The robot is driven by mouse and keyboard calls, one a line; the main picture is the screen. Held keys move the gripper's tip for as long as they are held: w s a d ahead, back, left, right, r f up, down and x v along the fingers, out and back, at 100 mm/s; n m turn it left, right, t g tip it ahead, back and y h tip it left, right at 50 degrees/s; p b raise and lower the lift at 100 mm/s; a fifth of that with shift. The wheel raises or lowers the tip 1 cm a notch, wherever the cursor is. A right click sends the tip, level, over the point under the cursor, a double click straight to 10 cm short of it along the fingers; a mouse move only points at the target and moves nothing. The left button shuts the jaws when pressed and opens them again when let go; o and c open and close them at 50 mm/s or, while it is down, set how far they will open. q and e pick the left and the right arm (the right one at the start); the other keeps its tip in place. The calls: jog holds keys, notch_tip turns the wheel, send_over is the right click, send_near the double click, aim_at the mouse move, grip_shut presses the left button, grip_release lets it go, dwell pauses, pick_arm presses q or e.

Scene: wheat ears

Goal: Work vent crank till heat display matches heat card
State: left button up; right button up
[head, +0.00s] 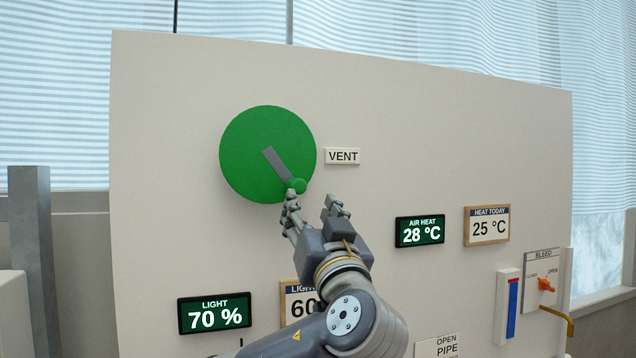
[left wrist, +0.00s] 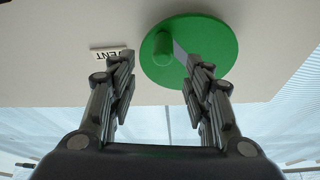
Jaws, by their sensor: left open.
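The vent crank is a green disc (head: 245,150) on the cream panel, with a grey arm (head: 277,164) pointing down-right to a green knob (head: 297,186). My left gripper (head: 313,202) is open just below the knob, with its fingers pointing up. In the left wrist view the knob (left wrist: 163,46) shows beyond the spread fingers, with nothing between them. The air heat display (head: 420,231) reads 28 °C. The heat card (head: 487,226), headed HEAT TODAY, reads 25 °C. My right gripper is not in view.
A VENT label (head: 342,156) is right of the disc. A light display (head: 214,313) reads 70 %, and my arm partly covers a light card (head: 298,302). A bleed lever (head: 546,285) and a blue gauge (head: 512,308) sit at lower right. The upper right panel is bare.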

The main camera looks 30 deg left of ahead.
aim_at(300, 190)
pick_arm(q)
jog(key=shift+w+a+r+p, duration=0.2)
jog(key=shift+a+r+p, duration=0.25)
jog(key=shift+a, duration=0.05)
jog(key=shift+w+a+r+p, duration=0.15)
jog(key=shift+a+r+p, duration=0.3)
jog(key=shift+a, duration=0.05)
jog(key=p+x, duration=0.2)
jog(key=x, duration=0.1)
jog(key=shift+w+a+r, duration=0.1)
jog(key=x, duration=0.1)
jog(key=p+x, duration=0.2)
jog(key=x, duration=0.1)
jog(key=shift+w+f, duration=0.35)
jog(key=shift+c, duration=1.4)
grip_shut()
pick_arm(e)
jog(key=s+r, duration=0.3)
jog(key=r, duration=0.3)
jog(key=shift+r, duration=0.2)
